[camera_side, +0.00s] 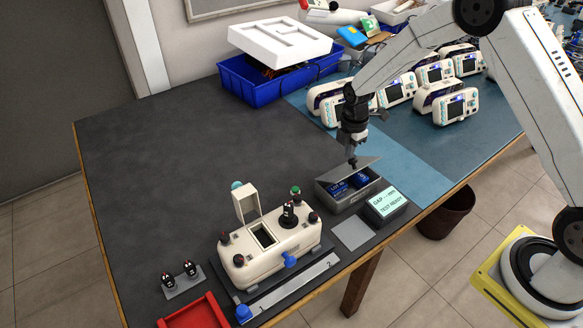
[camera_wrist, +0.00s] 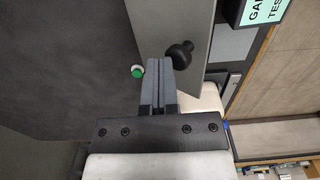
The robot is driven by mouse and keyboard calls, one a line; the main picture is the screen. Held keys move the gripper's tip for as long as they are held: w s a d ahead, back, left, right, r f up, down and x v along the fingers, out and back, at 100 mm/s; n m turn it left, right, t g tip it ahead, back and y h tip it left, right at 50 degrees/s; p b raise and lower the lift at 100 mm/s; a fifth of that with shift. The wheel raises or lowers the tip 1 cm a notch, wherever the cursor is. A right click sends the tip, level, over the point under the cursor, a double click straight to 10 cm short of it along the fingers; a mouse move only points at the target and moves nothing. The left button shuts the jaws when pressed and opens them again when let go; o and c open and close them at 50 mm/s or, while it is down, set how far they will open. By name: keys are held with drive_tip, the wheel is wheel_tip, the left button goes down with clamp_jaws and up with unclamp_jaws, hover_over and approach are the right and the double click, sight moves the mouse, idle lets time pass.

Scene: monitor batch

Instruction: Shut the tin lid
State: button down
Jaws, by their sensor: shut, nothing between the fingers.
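The grey tin (camera_side: 333,203) stands near the front right of the dark bench mat, with blue labelled items (camera_side: 350,186) inside. Its grey lid (camera_side: 366,163) is raised and tilted over the opening, so the front stays open. In the wrist view the lid (camera_wrist: 160,25) is a flat grey panel with a dark round knob (camera_wrist: 180,54). My gripper (camera_side: 353,164) points down at the lid, its fingers shut and empty. In the wrist view the fingertips (camera_wrist: 160,62) overlap the lid beside the knob. I cannot tell whether they touch it.
A display block (camera_side: 386,204) stands right of the tin. A cream fixture (camera_side: 265,255) with an upright flap stands at the left, near a red tray (camera_side: 193,315). White monitors (camera_side: 398,90) and a blue crate (camera_side: 262,85) stand behind. The bench's left middle is clear.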

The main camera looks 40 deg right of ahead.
sight(360, 169)
drive_tip(key=shift+s+f, duration=0.1)
drive_tip(key=shift+s, duration=0.2)
drive_tip(key=shift+s+f, duration=0.1)
drive_tip(key=shift+s, duration=0.05)
drive_tip(key=shift+s+f, duration=0.4)
drive_tip(key=shift+s, duration=0.3)
idle(0.3)
drive_tip(key=shift+s+f, duration=0.65)
drive_tip(key=shift+f, duration=0.1)
drive_tip(key=shift+s+f, duration=0.5)
drive_tip(key=shift+f, duration=0.15)
drive_tip(key=shift+r, duration=0.1)
